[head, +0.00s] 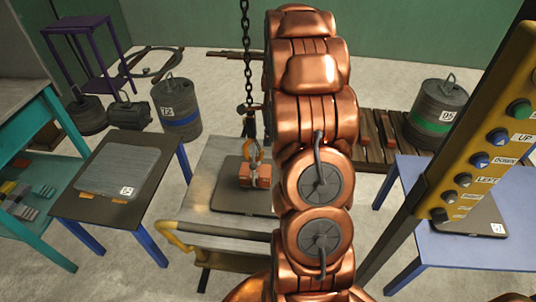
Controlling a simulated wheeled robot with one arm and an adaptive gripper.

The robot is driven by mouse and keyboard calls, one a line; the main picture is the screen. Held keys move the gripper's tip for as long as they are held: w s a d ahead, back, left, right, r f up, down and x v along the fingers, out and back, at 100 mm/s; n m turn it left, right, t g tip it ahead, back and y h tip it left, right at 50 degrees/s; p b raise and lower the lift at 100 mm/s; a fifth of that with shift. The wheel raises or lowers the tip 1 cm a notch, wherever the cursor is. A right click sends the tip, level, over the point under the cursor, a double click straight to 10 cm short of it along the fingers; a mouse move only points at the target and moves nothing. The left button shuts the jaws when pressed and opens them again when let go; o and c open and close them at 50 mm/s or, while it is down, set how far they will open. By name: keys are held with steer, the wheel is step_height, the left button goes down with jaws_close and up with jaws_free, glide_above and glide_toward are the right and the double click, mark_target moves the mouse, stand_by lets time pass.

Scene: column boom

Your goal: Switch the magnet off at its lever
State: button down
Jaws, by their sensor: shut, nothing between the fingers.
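A dark chain (246,50) hangs from above, left of my copper arm. A dark hook block (246,112) hangs on it. I cannot tell whether the block touches the plate. I cannot make out the magnet or its lever for certain; my arm covers the area just right of the chain. My gripper does not show in this view.
A yellow pendant (478,130) with labelled buttons stands at the right, before a blue table (470,250). A blue-legged table (75,205) holds a grey slab (118,172). Drums labelled 72 (180,108) and 95 (437,113) stand behind. The cart (205,225) has a yellow-ended rail.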

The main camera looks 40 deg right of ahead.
steer(key=s+a+r+n+g, duration=0.1)
steer(key=s+a+r+n, duration=0.4)
steer(key=a, duration=0.4)
steer(key=s+a+r+n, duration=0.3)
steer(key=a+r+n, duration=0.3)
steer(key=a, duration=0.4)
steer(key=s+a+r+n, duration=0.1)
steer(key=s+a+n, duration=0.4)
steer(key=s+n, duration=0.2)
steer(key=s+a+r+n+g+h, duration=0.1)
steer(key=s+a+n, duration=0.4)
steer(key=s, duration=0.7)
steer(key=n, duration=0.2)
steer(key=shift+s+a+n+g, duration=0.3)
steer(key=shift+a, duration=0.05)
